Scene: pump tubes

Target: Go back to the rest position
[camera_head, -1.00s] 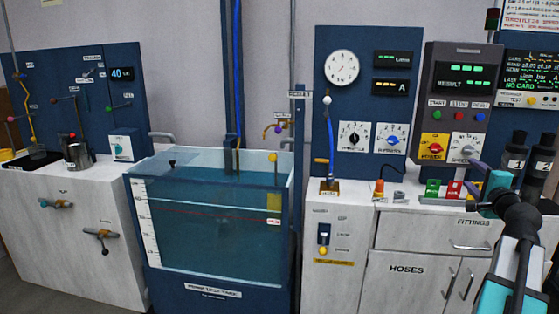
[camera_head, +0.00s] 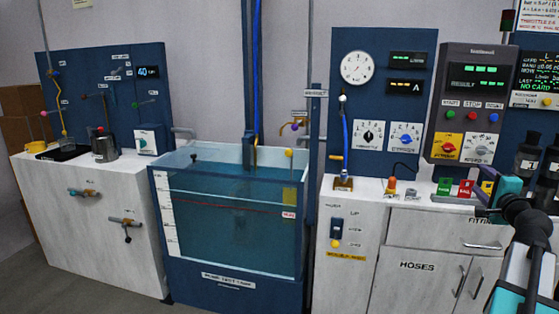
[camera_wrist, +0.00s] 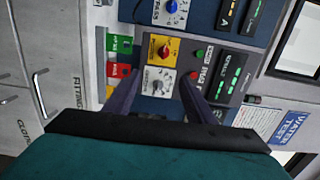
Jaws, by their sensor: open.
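My gripper (camera_wrist: 160,82) is open in the wrist view. Its two dark fingers stand apart with nothing held between them. Beyond the fingers is the control box with a yellow plate and red knob (camera_wrist: 165,49) and a white knob plate (camera_wrist: 159,82). I cannot tell how far the fingertips are from the box. In the head view my arm is at the right edge, bent above the white cabinet (camera_head: 350,215). The finger ends are hard to make out there.
A glass-fronted water tank (camera_head: 235,282) stands mid-scene. A white bench (camera_head: 100,225) is at left with a steel cup (camera_head: 104,149). Dark bottles (camera_head: 527,160) stand at far right. Floor shows at lower left.

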